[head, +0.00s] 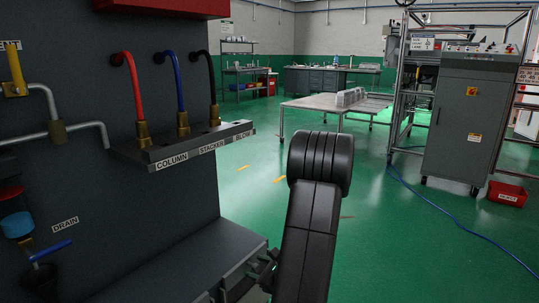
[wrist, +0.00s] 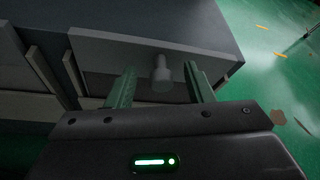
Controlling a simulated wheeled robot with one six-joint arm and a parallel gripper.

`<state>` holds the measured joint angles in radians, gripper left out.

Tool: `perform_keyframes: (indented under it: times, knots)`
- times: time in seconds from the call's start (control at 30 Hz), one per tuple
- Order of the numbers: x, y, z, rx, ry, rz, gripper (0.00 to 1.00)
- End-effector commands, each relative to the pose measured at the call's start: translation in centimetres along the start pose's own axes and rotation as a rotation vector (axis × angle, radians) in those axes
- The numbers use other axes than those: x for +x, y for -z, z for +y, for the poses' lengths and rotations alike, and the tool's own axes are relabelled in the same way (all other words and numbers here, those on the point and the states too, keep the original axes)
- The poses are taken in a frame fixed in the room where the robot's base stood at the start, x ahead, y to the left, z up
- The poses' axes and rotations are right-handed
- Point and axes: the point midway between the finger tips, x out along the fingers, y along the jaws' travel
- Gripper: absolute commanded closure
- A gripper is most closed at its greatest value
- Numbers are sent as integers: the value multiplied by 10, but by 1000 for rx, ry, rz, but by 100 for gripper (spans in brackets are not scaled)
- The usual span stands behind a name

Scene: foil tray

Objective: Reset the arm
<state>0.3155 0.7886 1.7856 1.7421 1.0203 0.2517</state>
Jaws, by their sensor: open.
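My gripper (wrist: 158,88) is open in the wrist view, its two fingers apart on either side of a round grey knob (wrist: 161,72). The knob sits on the front of a grey drawer or panel (wrist: 110,52). I cannot tell whether the fingers touch the knob; gaps show on both sides of it. In the head view my black arm rises at the bottom middle and hides much of my gripper (head: 266,268), which is beside the front of the dark cabinet (head: 190,262).
A black rack (head: 190,146) holds red, blue and black hoses above the cabinet. A drain valve with a blue handle (head: 52,250) is at the lower left. Green floor (head: 420,240) is open to the right. A table (head: 320,106) and a grey control cabinet (head: 472,115) stand farther back.

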Motion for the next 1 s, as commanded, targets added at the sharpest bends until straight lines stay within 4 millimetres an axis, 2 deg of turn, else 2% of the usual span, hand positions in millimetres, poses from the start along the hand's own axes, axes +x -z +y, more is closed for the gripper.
perform_keyframes:
  times: [0.07, 0.2, 0.4, 0.77, 1.0]
  knots:
    - [13, 0, 1, -1, -3, -1, 52]
    - [6, -9, -3, -1, 0, 0, 52]
    - [4, -11, -4, 0, 0, 0, 52]
    - [5, -10, -3, 0, 0, 0, 52]
    - [9, 0, 0, 0, 0, 0, 52]
